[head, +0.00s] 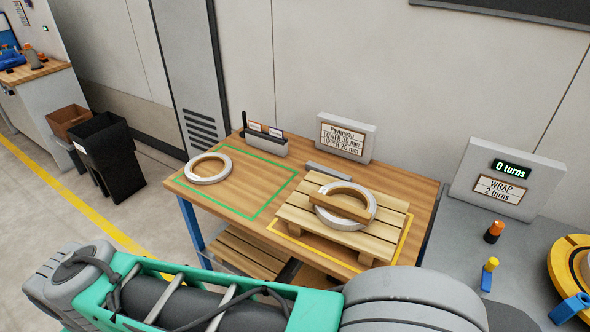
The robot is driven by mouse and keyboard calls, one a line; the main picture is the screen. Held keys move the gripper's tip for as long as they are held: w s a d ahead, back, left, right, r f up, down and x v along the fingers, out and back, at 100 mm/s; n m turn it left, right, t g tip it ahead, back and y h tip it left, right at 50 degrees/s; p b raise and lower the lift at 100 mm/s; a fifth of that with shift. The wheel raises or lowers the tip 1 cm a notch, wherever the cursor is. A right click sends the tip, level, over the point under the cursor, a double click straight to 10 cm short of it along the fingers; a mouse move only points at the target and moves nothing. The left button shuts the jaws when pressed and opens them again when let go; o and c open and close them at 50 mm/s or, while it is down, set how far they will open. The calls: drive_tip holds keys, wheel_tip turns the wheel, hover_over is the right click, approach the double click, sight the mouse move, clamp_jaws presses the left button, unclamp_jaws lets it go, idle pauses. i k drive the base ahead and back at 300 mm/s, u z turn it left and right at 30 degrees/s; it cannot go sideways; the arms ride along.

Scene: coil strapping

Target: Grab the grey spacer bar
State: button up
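A grey bar (329,171), which looks like the spacer bar, lies flat on the wooden table (234,205) near its back edge, just behind the slatted pallet (301,219). It lies in front of the payoneau-style sign (345,138) reading lower and upper sizes in mm. A pale coil ring (369,216) lies on the pallet with a wooden bar (340,206) across it. My arm crosses the bottom of the head view, in front of the table. My gripper is not in view.
Another coil ring (208,168) lies at the left, by a green outline. A grey holder (266,145) with labels stands at the back. A side bench at right carries a "0 turns" sign (507,180), small coloured-topped items and a yellow round device (572,265).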

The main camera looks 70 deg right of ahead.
sight(310, 165)
drive_tip(key=z, duration=0.15)
drive_tip(key=i, duration=0.85)
drive_tip(key=z, duration=1.1)
drive_tip(key=i, duration=1)
drive_tip(key=z, duration=0.2)
